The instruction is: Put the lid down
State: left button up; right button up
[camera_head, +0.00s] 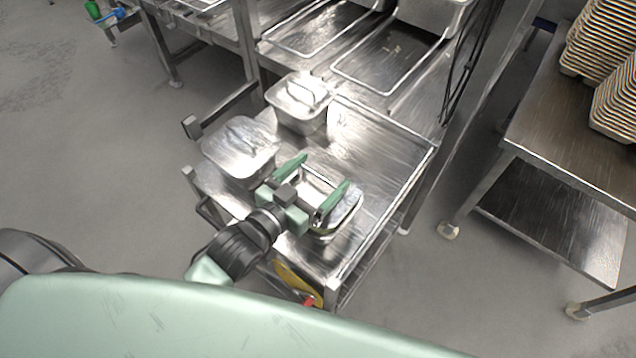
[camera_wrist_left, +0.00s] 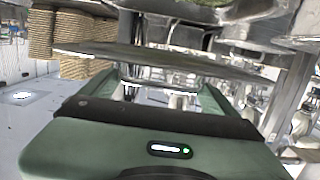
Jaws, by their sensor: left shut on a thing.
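My left gripper (camera_head: 318,180) is over the near right part of the steel cart top, its two green fingers spread to either side of a lid handle. It is shut on the steel lid (camera_head: 347,208), partly hidden under the fingers. In the left wrist view the lid (camera_wrist_left: 150,57) appears nearly edge-on, like a thin plate, with its handle (camera_wrist_left: 150,75) between the fingers. A yellowish-green edge shows just below the lid in the head view; what it belongs to is unclear. My right gripper is not in view.
A steel table (camera_head: 560,130) with stacked trays (camera_head: 605,45) stands at the right.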

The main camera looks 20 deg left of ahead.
aim_at(318, 185)
pick_arm(q)
notch_tip(318, 185, down, 4)
jog(key=shift+r, duration=0.25)
jog(key=shift+f, duration=0.55)
jog(key=o, duration=1.3)
